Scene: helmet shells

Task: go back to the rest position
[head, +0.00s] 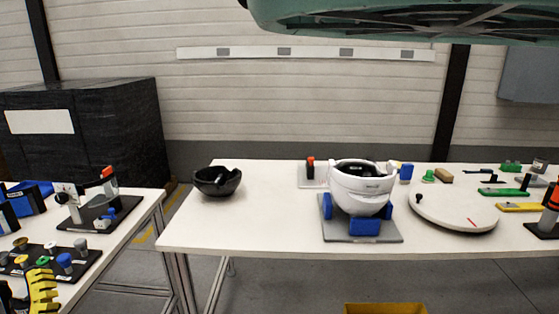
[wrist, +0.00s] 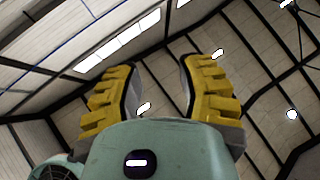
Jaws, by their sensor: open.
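My gripper (wrist: 159,90) shows in the wrist view with its two yellow ribbed fingers spread wide apart. Nothing is between them, and the roof beams and lamps show behind, so it points upward. A white helmet shell (head: 361,187) sits on blue blocks (head: 364,226) on a grey plate (head: 335,232) on the main table, apart from my gripper. A black shell (head: 217,181) lies open side up on the table to its left.
The main table (head: 270,215) has bare room between the shells. A round white disc (head: 453,207) and several small tools stand at the right. A left table (head: 125,225) carries fixtures, knobs and blue bins (head: 33,193). A yellow bin (head: 385,309) is low in front.

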